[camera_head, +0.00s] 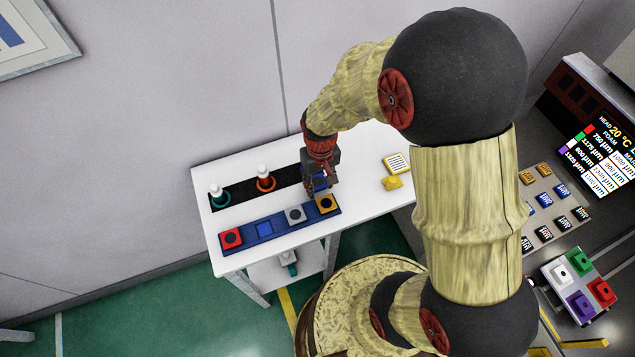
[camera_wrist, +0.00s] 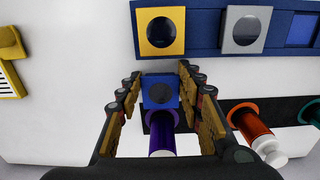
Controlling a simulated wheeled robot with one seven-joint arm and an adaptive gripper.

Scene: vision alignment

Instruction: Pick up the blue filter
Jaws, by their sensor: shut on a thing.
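The blue filter (camera_wrist: 160,91), a small square block with a dark round centre, sits between my fingertips in the wrist view. My gripper (camera_wrist: 158,88) is shut on it. In the head view my gripper (camera_head: 320,184) is over the white table, behind the yellow end of the blue holder, and a bit of the blue filter shows at its fingers. The long blue holder (camera_head: 282,227) carries a red filter (camera_head: 231,238), a white-grey filter (camera_head: 295,215) and a yellow filter (camera_head: 326,203). A bare blue square place (camera_head: 264,229) lies between red and grey.
A purple peg with a white top (camera_wrist: 162,135) stands between my fingers, close to the blue filter. An orange peg (camera_head: 265,180) and a teal peg (camera_head: 218,196) stand on the black strip (camera_head: 240,191). Yellow items (camera_head: 392,183) lie on the table's right.

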